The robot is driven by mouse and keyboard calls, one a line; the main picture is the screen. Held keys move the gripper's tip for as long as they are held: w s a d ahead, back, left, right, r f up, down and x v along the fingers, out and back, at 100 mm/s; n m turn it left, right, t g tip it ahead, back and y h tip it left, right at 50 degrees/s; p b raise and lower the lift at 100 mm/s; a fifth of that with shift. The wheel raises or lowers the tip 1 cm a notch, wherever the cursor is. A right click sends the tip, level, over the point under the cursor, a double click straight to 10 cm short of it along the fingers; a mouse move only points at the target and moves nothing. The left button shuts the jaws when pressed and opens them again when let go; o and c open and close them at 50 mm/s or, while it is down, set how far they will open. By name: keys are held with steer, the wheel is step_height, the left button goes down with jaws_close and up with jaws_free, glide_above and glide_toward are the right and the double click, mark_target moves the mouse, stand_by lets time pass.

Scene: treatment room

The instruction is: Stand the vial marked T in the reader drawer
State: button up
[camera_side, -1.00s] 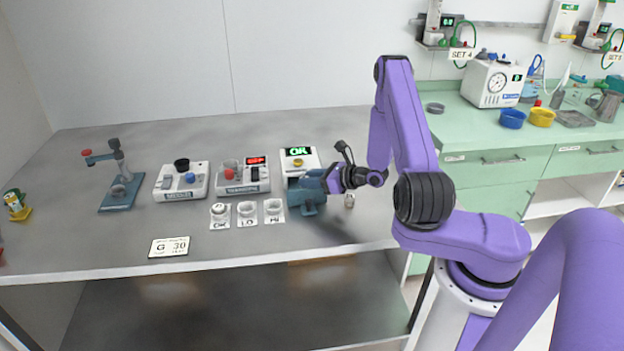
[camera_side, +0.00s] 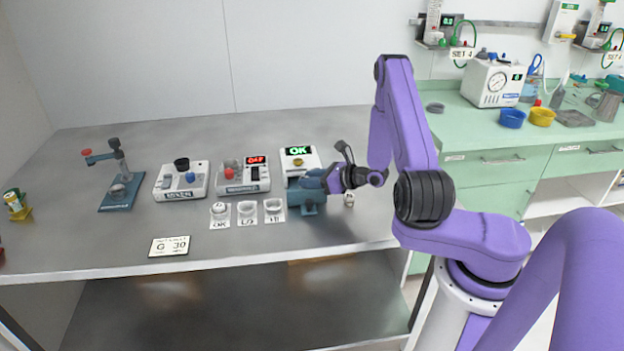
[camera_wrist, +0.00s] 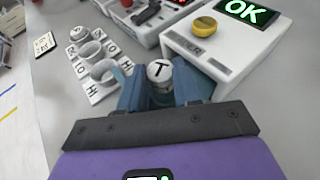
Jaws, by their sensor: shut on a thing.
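The vial marked T (camera_wrist: 159,70) shows its white cap with a black T in the wrist view. My gripper (camera_wrist: 160,88) is shut on it, with a blue-grey finger on either side; its lower body is mostly hidden. In the side view my gripper (camera_side: 307,197) is low over the bench, just in front of the reader (camera_side: 299,153), and hides the vial. The reader (camera_wrist: 225,45) has a green OK display and a yellow knob, just beyond and right of the vial in the wrist view. I cannot tell whether its drawer is open.
White holders (camera_side: 247,213) marked OK, LO and HI stand left of my gripper; the OK one holds something white-topped. A small vial-like thing (camera_side: 349,200) stands right of my gripper. Two white devices (camera_side: 243,175) (camera_side: 181,181) and a blue stand (camera_side: 120,190) are further left. The front bench is mostly clear.

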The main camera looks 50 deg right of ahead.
steer(key=shift+s+a+g, duration=0.15)
steer(key=shift+s+g, duration=0.15)
stand_by(0.4)
steer(key=shift+r, duration=0.15)
steer(key=shift+w+r, duration=0.15)
steer(key=shift+w, duration=0.1)
stand_by(0.6)
steer(key=shift+s+f, duration=0.1)
steer(key=shift+f, duration=0.9)
steer(key=shift+r, duration=1)
stand_by(0.8)
